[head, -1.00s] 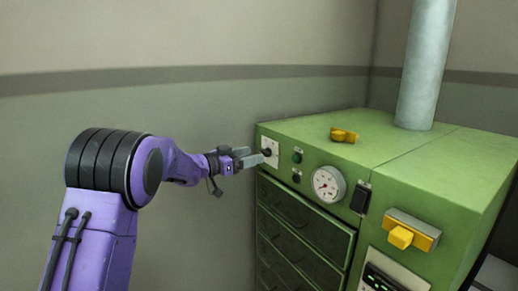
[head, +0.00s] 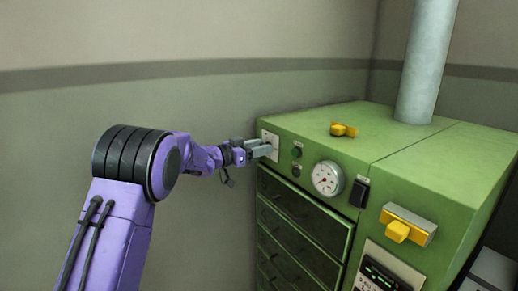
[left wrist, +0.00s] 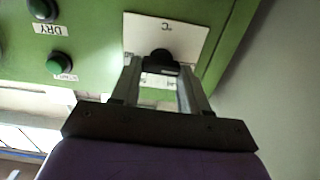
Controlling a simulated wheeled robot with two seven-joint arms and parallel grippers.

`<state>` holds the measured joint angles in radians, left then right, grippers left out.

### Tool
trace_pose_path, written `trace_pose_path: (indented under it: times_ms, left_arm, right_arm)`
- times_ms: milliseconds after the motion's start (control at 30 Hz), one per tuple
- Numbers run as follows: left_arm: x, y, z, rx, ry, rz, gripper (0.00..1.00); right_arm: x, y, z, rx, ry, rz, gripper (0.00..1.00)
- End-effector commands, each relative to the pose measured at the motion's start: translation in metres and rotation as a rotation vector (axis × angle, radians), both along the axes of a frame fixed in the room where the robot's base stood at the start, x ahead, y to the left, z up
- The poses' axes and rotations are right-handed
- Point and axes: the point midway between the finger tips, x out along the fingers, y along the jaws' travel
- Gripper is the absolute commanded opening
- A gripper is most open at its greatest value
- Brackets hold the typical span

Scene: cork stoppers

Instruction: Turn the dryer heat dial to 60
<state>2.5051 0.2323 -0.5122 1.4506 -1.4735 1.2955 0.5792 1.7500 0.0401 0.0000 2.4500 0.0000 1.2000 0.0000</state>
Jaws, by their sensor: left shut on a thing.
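The dryer (head: 330,135) is a green cabinet on the right in the head view. Its heat dial (left wrist: 160,56) is a dark knob on a white plate (left wrist: 188,33) marked °C, seen upside down in the left wrist view. My left gripper (head: 266,150) is at the plate on the cabinet's left front corner, with its fingers shut on the dial. In the left wrist view the fingertips (left wrist: 160,68) lie on either side of the knob. The dial's pointer and most scale numbers cannot be read. My right gripper is not in view.
Green buttons (left wrist: 60,63) sit beside the plate. A round gauge (head: 327,179), a black switch (head: 359,193) and a yellow handle (head: 398,230) are further right. A yellow object (head: 343,130) lies on top. Drawers (head: 290,235) fill the front below.

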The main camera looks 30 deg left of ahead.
Motion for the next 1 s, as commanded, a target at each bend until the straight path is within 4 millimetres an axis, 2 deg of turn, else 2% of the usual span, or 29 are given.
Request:
trace_pose_path:
  times_ms: [267, 1000]
  left_arm:
    - [0.000, -0.001, -0.004, 0.130, -0.055, 0.000, 0.14]
    - [-0.002, -0.004, -0.008, 0.769, -0.319, 0.000, 0.14]
  right_arm:
    - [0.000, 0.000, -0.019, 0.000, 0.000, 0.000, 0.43]
    - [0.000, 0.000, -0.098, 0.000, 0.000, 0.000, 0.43]
